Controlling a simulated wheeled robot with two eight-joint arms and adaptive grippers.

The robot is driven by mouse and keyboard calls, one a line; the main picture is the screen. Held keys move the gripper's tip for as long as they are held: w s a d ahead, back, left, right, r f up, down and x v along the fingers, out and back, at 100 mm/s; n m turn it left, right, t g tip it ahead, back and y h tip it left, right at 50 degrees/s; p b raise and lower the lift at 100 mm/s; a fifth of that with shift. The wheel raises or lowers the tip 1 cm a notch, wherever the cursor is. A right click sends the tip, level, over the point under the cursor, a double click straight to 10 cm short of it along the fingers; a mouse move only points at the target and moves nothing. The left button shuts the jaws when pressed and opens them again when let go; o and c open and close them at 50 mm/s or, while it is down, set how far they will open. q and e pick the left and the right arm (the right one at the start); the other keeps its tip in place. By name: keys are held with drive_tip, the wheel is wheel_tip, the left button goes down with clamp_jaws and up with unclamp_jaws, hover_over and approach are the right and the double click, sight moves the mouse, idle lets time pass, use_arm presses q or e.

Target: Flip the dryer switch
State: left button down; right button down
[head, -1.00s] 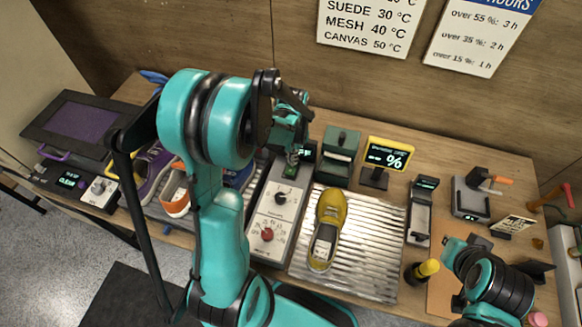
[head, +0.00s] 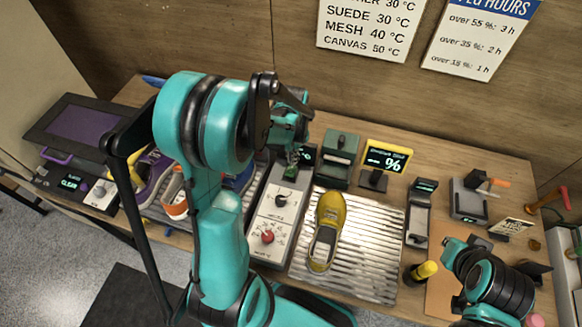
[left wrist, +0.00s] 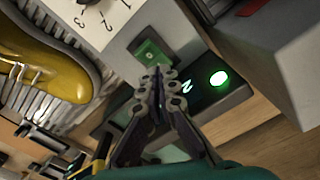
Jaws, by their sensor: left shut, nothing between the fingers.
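A dark display (left wrist: 205,85) beside the switch shows a lit green dot and a letter like N. My right arm is at the lower right; its fingers are not clear.
A yellow shoe (head: 328,225) lies on the ribbed metal tray (head: 375,245) right of the panel. A green box (head: 341,150) and a percent display (head: 386,157) stand behind the tray. Other shoes (head: 155,175) are at left. My left arm crosses the middle.

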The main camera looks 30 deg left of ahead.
sight(293, 169)
use_arm(q)
wheel_tip(293, 169, up, 4)
drive_tip(key=p, duration=0.2)
drive_tip(key=shift+r+p, duration=0.15)
drive_tip(key=shift+p, duration=0.15)
idle(0.4)
drive_tip(key=s+d+r+n+t+b, duration=0.1)
drive_tip(key=s+d+n+t+b, duration=0.2)
drive_tip(key=s+d+t+b, duration=0.4)
drive_tip(key=s+d+b, duration=0.3)
drive_tip(key=s+b, duration=0.1)
drive_tip(key=shift+d+r+b, duration=0.3)
